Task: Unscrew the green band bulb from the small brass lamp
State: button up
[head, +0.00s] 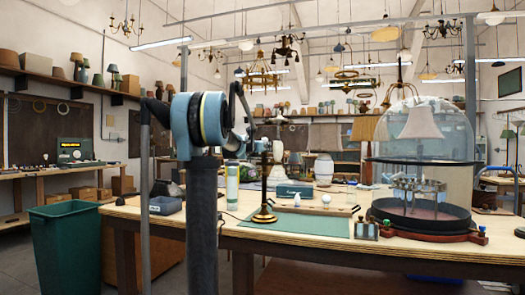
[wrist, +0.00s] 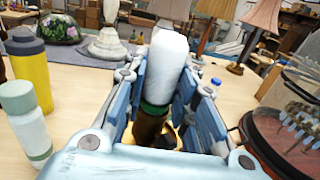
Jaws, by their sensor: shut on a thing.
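The small brass lamp stands upright on the table; its stem (head: 264,188) and round base show in the head view. In the wrist view its brass socket (wrist: 149,130) shows below the bulb. The green band bulb (wrist: 167,65) is white and elongated, with a green band at its lower end. It sits upright at the socket; whether its thread is still engaged is hidden. My gripper (wrist: 171,88) is shut on the bulb, with blue fingers on both sides. In the head view my arm partly hides the gripper, and the bulb is not clear there.
A glass dome (head: 421,150) on a dark red base stands to the right. A yellow bottle (wrist: 32,70) and a white bottle (wrist: 27,120) stand left in the wrist view.

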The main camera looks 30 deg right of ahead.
jog(key=n+t+y, duration=0.4)
jog(key=shift+s+d+t, duration=0.1)
jog(key=shift+d+t, duration=0.05)
jog(key=shift+t, duration=0.25)
jog(key=shift+n+t+y, duration=0.8)
jog(key=shift+n+y, duration=0.2)
jog(key=shift+y, duration=0.5)
jog(key=shift+n+t+y, duration=0.5)
jog(key=shift+n+y, duration=0.2)
jog(key=shift+y, duration=0.3)
jog(key=n+y, duration=0.2)
jog(key=y, duration=0.1)
jog(key=n+t+y, duration=0.1)
jog(key=y, duration=0.1)
jog(key=shift+d+n+y, duration=0.15)
jog(key=shift+n+y, duration=1.65)
jog(key=shift+y, duration=0.8)
jog(key=shift+g+y, duration=0.3)
